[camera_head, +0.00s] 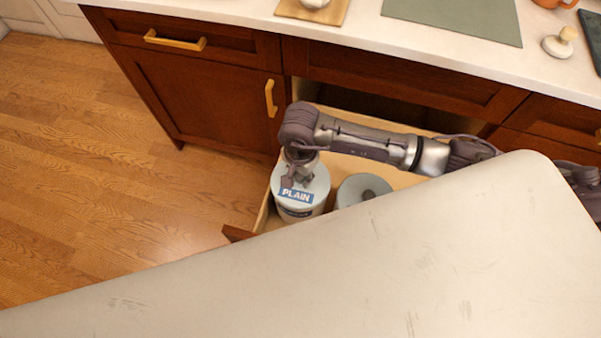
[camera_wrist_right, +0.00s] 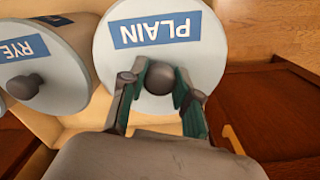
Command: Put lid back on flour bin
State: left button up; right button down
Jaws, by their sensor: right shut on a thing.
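The plain flour lid (camera_head: 316,183) is a pale grey disc with a blue PLAIN label and a dark knob. My right gripper (camera_head: 297,184) comes down from above, shut on the lid's knob (camera_wrist_right: 160,77). In the right wrist view the lid (camera_wrist_right: 205,45) lies just beyond my fingers, which flank the knob. My left gripper is not in view.
A rye bin's lid (camera_wrist_right: 42,62) with its own knob is close beside the plain one, and a grey-lidded bin (camera_head: 350,190) shows in the head view. The drawer's front (camera_head: 238,233) is near on the left. The counter (camera_head: 350,28) is above, with open floor (camera_head: 120,205) to the left.

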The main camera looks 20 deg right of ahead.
jog(key=shift+f+b, duration=0.2)
jog(key=shift+b, duration=0.2)
dwell(1.2)
dwell(0.3)
jog(key=c, duration=0.8)
grip_release()
jog(key=shift+o, duration=0.5)
jog(key=o, duration=0.4)
jog(key=shift+r, duration=0.1)
jog(key=shift+r+p, duration=2.25)
jog(key=shift+r, duration=1.2)
